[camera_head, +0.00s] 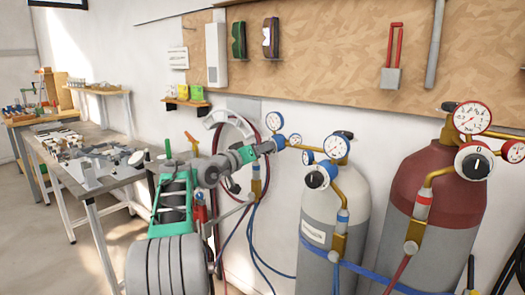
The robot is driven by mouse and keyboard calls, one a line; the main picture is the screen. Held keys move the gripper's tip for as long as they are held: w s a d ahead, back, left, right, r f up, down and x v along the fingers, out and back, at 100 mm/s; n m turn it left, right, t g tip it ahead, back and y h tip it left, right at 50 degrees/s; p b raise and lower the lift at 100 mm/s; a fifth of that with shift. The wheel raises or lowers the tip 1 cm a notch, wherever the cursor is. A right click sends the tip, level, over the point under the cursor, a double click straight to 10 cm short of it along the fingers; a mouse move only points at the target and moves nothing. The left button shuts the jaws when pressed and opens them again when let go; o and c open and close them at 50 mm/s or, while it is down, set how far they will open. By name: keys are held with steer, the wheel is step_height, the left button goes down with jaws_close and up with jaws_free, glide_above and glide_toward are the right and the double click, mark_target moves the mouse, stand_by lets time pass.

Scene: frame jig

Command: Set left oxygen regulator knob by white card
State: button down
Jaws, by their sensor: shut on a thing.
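My gripper (272,146) is at the end of my grey and green arm, at the leftmost blue-marked regulator. It is shut at the front of that regulator, where its knob would be; the knob is hidden behind the fingers, so its setting cannot be read.
A grey cylinder (322,228) carries another blue-marked regulator with a black-and-white knob (317,177). A dark red cylinder (432,188) with a red-rimmed gauge (472,117) stands right of it. Blue and red hoses hang near my arm. A metal workbench (92,190) stands at left.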

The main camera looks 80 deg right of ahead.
steer(key=c, duration=0.9)
jaws_free()
steer(key=shift+a, duration=0.1)
steer(key=v, duration=0.7)
steer(key=shift+a, duration=0.3)
steer(key=shift+w, duration=0.15)
